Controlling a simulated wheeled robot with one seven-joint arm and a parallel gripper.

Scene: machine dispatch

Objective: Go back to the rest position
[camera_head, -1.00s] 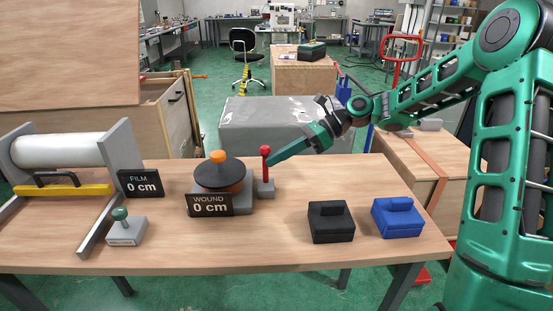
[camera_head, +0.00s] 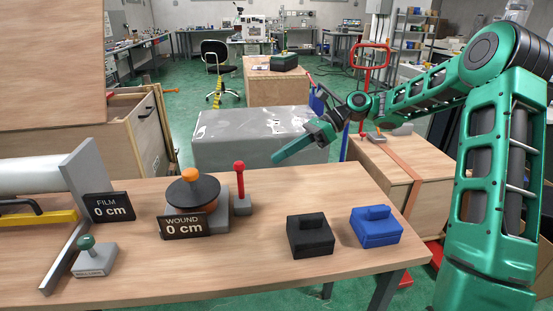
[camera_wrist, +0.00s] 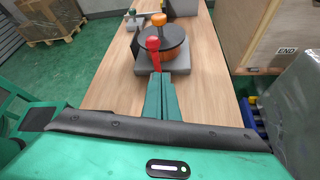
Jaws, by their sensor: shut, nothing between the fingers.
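My gripper (camera_head: 280,157) is shut and empty. In the head view it is above the far edge of the wooden table (camera_head: 290,190), to the right of the red-topped lever (camera_head: 239,180) and apart from it. In the wrist view my gripper (camera_wrist: 162,80) shows its two green fingers together, pointing toward the red lever knob (camera_wrist: 152,44). The turntable with a black disc and orange knob (camera_head: 193,190) stands left of the lever, behind a "WOUND 0 cm" sign (camera_head: 184,225).
A black block (camera_head: 310,237) and a blue block (camera_head: 375,227) lie at the table's right. A green-knobbed button box (camera_head: 92,258) and a film roll (camera_head: 30,174) are at the left. A grey wrapped box (camera_head: 240,140) stands behind the table.

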